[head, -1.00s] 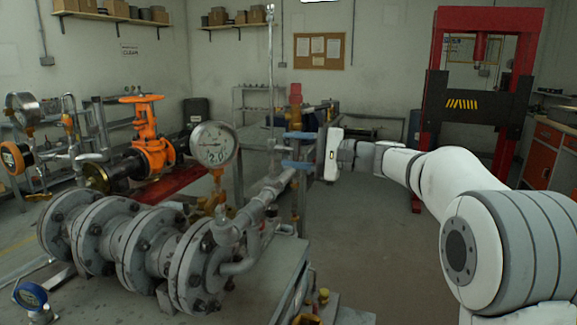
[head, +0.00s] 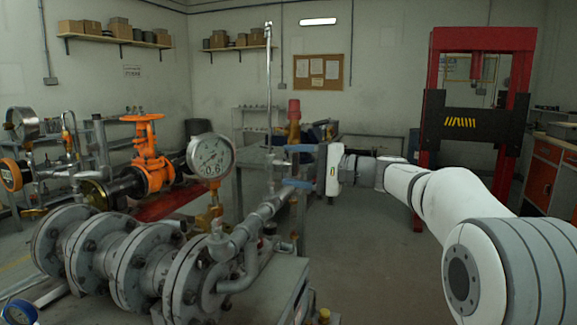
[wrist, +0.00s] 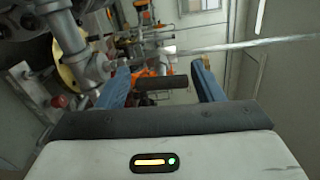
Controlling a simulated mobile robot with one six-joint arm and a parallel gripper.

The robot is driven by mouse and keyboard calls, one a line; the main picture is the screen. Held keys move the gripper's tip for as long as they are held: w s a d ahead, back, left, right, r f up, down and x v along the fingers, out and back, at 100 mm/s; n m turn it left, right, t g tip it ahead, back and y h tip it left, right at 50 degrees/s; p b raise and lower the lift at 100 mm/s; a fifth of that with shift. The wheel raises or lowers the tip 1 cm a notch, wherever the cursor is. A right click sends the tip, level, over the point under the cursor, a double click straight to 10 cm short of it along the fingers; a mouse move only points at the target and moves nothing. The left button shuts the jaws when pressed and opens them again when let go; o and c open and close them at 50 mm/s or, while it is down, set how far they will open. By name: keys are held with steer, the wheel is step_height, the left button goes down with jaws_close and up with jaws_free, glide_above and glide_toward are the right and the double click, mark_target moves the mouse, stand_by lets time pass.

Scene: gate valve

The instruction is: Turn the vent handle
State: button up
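My gripper (head: 285,166) is at the middle of the head view, to the right of the large pressure gauge, with its two blue fingers one above the other. It also shows in the wrist view (wrist: 160,67), where the fingers stand wide apart. A short dark cylindrical bar, perhaps the vent handle (wrist: 162,84), lies crosswise in the gap between them. I see space between its right end and the right finger. Its left end is close to the left finger; contact cannot be told. I cannot clearly pick this bar out in the head view.
Grey flanged piping (head: 130,260) and a large round gauge (head: 211,157) are left of my gripper. An orange valve (head: 145,155) stands farther left. A thin upright rod (head: 268,90) rises behind. A red press frame (head: 432,70) stands back right. Floor before it is open.

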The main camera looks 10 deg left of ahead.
steer(key=shift+o, duration=0.7)
steer(key=shift+a, duration=0.1)
steer(key=shift+s+r, duration=0.1)
steer(key=s+d, duration=0.1)
steer(key=d, duration=0.6)
steer(key=shift+d, duration=0.4)
